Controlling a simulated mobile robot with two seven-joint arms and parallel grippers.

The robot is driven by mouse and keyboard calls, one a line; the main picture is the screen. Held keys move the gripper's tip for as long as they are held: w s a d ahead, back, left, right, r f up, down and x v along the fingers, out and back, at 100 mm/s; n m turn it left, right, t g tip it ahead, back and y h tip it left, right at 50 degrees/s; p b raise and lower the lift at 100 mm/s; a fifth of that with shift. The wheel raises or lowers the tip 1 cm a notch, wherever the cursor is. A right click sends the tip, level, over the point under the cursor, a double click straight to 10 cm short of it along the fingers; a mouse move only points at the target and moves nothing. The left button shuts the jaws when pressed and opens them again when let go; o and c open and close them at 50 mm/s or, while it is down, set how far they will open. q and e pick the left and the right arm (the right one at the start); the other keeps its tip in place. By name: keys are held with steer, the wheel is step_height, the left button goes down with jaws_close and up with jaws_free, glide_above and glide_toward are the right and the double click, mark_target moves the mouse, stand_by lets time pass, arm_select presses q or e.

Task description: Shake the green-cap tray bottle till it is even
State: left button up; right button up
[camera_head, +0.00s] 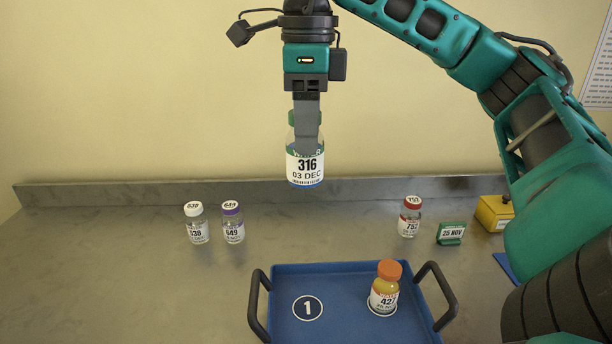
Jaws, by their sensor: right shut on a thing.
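The green-cap bottle (305,167) is upright in the air, above and behind the blue tray (338,270). Its label reads 316, 03 DEC, and a thin blue band shows at its bottom. My right gripper (306,125) points down and is shut on this bottle near its cap. The fingers hide much of the cap and upper glass. The tray has a bare spot marked 1 (307,308) at its left and an orange-cap bottle (384,290) labelled 427 at its right. My left gripper is not in view.
A white-cap bottle (196,224) and a purple-cap bottle (232,223) stand at the back left. A red-cap bottle (409,217), a green date block (451,233) and a yellow block (493,213) stand at the back right. The counter between these groups is clear.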

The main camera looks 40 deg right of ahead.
step_height(320, 180, down, 4)
steer(key=shift+r, duration=0.15)
step_height(320, 180, up, 7)
steer(key=shift+r, duration=0.15)
step_height(320, 180, down, 7)
steer(key=shift+f, duration=0.15)
stand_by(0.3)
stand_by(0.4)
